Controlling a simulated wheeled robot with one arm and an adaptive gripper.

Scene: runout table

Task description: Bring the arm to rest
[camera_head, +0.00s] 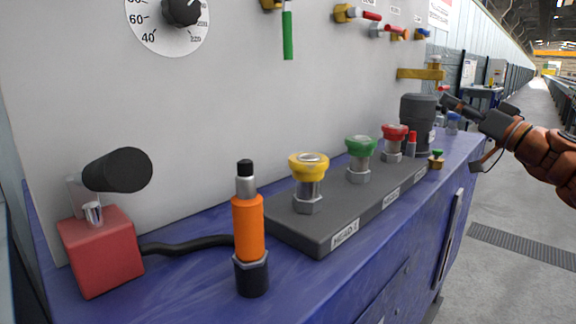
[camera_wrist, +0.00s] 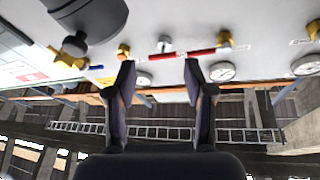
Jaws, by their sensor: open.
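My arm (camera_head: 548,150) reaches in from the right edge in the head view, beyond the right end of the blue bench (camera_head: 205,268). My gripper (camera_head: 450,103) is at the arm's end, near the dark grey cylinder (camera_head: 417,112); whether they touch is unclear. In the wrist view my gripper (camera_wrist: 160,85) shows two dark fingers spread apart with nothing between them. The wrist view looks tilted toward the wall panel, with a red-handled valve (camera_wrist: 182,54) and gauges (camera_wrist: 222,71) beyond the fingertips.
On the bench stand a red box with a black lever (camera_head: 103,250), an orange cylinder (camera_head: 248,228), and yellow (camera_head: 308,165), green (camera_head: 361,147) and red (camera_head: 394,133) knobs on a grey block. A brass valve (camera_head: 432,73) juts from the wall. Floor (camera_head: 520,215) at right is clear.

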